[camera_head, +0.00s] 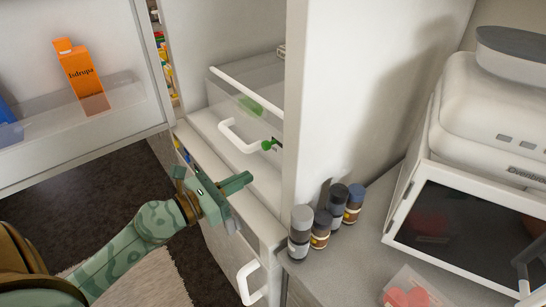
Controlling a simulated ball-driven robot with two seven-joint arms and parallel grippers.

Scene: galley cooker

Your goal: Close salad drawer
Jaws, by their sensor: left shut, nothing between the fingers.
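The salad drawer (224,101) is a clear bin with a white top rim and a white handle (231,136), low inside the open fridge. Its open top shows, and the fridge side wall hides its right part. How far it is pulled out is hard to tell. A green item (251,106) shows through it, and a smaller dark green one is near the right end of the handle. My left gripper (243,184) is shut and empty, below and in front of the drawer handle, apart from it. My right gripper is not in view.
The fridge door (60,150) stands open at left, holding an orange carton (79,70). The fridge side wall (325,90) rises right of the drawer. Several jars (301,228) and a white oven (470,210) stand on the counter. A lower white handle (246,283) is below.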

